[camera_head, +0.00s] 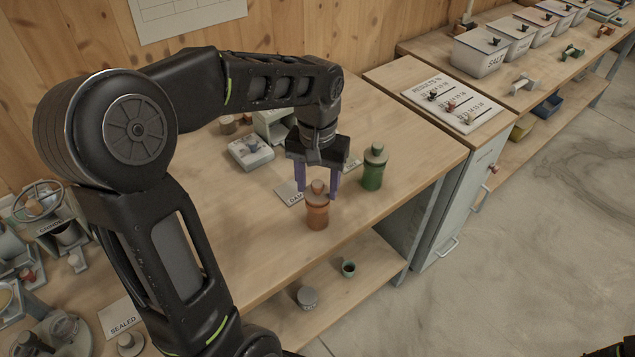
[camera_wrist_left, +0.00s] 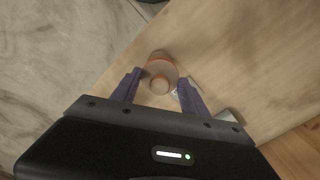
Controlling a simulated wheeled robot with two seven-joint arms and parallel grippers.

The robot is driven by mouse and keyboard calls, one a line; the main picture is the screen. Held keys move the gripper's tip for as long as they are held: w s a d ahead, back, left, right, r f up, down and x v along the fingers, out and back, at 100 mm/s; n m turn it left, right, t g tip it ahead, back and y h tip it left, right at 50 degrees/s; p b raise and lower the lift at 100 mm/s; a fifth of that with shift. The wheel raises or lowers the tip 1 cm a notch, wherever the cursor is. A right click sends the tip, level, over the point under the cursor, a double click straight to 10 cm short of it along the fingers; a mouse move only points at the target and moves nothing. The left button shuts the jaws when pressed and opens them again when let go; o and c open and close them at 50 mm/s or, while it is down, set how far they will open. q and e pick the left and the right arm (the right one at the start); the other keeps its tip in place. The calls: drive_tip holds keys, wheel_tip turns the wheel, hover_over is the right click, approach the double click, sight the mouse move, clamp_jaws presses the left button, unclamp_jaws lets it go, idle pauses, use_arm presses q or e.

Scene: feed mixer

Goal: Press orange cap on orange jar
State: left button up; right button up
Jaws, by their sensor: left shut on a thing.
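The orange jar (camera_head: 317,219) stands upright near the front edge of the wooden table. The orange cap (camera_head: 317,196), with a round knob on top, is at the jar's mouth; I cannot tell whether any gap is left between them. My left gripper (camera_head: 317,193) points down from above, its purple fingers on either side of the cap and shut on it. In the left wrist view the cap (camera_wrist_left: 160,70) and its knob show between the fingertips (camera_wrist_left: 159,76), hiding most of the jar.
A green capped jar (camera_head: 373,171) stands close to the right of my left gripper. A grey-white device (camera_head: 250,152) and a label card (camera_head: 288,194) lie behind and left. A small cup (camera_head: 348,268) and a grey lid (camera_head: 307,298) are on the lower shelf.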

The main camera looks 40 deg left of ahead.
use_arm(q)
drive_tip(key=o, duration=1.4)
drive_tip(key=shift+o, duration=0.4)
drive_tip(key=o, duration=0.4)
drive_tip(key=shift+r+p, duration=2.75)
drive_tip(key=shift+r, duration=0.8)
